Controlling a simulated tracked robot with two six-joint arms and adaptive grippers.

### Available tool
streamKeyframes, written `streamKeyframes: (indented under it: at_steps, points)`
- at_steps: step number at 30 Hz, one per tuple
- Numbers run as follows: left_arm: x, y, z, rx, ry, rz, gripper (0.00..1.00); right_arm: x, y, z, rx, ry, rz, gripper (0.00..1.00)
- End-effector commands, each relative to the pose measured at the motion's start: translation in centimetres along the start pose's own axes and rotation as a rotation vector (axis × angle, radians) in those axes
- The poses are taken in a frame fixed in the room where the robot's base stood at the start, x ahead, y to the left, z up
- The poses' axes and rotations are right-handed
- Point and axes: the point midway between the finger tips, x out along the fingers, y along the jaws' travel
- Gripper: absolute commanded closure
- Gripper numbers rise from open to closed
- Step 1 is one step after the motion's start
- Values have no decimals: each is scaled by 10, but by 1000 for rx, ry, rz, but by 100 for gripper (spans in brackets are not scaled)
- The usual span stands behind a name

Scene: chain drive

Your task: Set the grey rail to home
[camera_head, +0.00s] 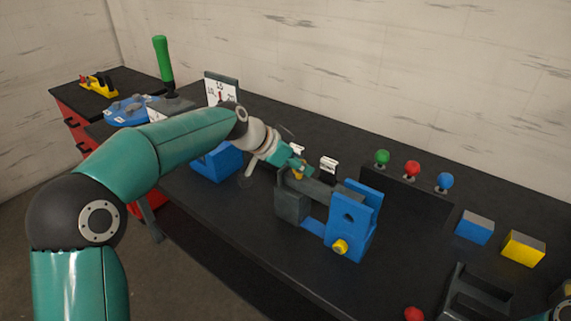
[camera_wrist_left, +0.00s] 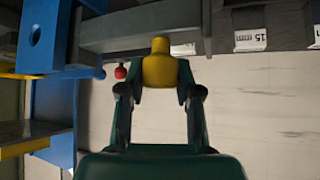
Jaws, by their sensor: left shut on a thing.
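The grey rail (camera_head: 316,189) lies between the blue end bracket (camera_head: 350,225) and a dark grey block (camera_head: 292,206) on the bench. In the left wrist view the grey rail (camera_wrist_left: 135,27) runs across the top. A yellow knob (camera_wrist_left: 158,66) stands out from it, and my left gripper (camera_wrist_left: 160,82) is shut on this knob. In the head view my left gripper (camera_head: 297,170) is at the rail's left end, partly hiding the knob. Two white label plates stand behind the rail; one (camera_head: 328,164) shows clearly, and a label (camera_wrist_left: 250,40) reads 15 mm in the wrist view.
Green, red and blue ball knobs (camera_head: 412,168) stand on a dark strip at the back. Blue (camera_head: 474,228) and yellow (camera_head: 523,248) blocks lie at the right, near a dark tray (camera_head: 455,292). A green-handled lever (camera_head: 163,60) stands at the back left. The bench's front middle is clear.

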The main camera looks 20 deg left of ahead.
Motion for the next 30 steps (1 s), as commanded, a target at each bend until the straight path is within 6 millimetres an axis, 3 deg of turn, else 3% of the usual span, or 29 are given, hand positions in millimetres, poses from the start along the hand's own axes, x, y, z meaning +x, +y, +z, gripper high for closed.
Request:
streamKeyframes:
  at_steps: [1,4,13,14,18,30]
  points:
    - [6,12,-2,6,3,2,100,7,3,0,0,0,0,58]
    - [7,22,-6,3,4,0,100,10,4,0,0,0,0,58]
    - [7,26,-8,-2,2,2,100,9,3,0,0,0,0,58]
    - [7,26,-8,-2,2,3,65,9,3,0,0,0,0,58]
    - [7,26,-8,-2,2,2,41,9,3,0,0,1,0,58]
    - [3,24,-8,-1,2,-1,41,8,3,0,0,1,0,58]
